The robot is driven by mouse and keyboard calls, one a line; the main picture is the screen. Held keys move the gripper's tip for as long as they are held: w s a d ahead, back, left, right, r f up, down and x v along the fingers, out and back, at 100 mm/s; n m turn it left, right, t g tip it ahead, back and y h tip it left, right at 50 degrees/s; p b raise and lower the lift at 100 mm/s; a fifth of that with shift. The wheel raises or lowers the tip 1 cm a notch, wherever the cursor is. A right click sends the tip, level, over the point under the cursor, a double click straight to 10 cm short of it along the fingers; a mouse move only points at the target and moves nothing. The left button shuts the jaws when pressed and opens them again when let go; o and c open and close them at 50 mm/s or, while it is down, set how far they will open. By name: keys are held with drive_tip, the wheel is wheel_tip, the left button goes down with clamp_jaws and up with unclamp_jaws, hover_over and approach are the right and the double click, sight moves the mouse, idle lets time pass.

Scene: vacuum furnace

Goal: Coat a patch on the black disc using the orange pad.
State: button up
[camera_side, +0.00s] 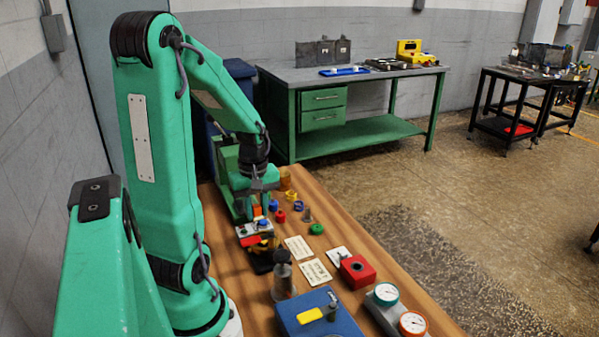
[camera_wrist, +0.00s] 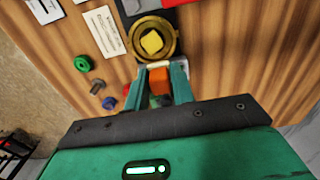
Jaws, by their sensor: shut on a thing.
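My gripper (camera_side: 258,200) reaches down over the far part of the wooden bench in the side view. In the wrist view, my gripper (camera_wrist: 158,72) is shut on the orange pad (camera_wrist: 158,86), held between its green fingers. The pad also shows small under the gripper in the side view (camera_side: 258,211). I cannot tell whether that dark surface is the black disc. Contact below the pad is hidden.
On the bench are pale cards (camera_side: 315,272), a green ring (camera_side: 317,229), a grey post (camera_side: 306,214), a red box (camera_side: 357,270), a blue box (camera_side: 320,318), a grey cylinder (camera_side: 283,281) and dials (camera_side: 386,293). Bare wood lies right of the green ring.

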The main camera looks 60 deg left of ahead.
drive_tip(key=shift+r, duration=1.2)
drive_tip(key=shift+w+d, duration=0.1)
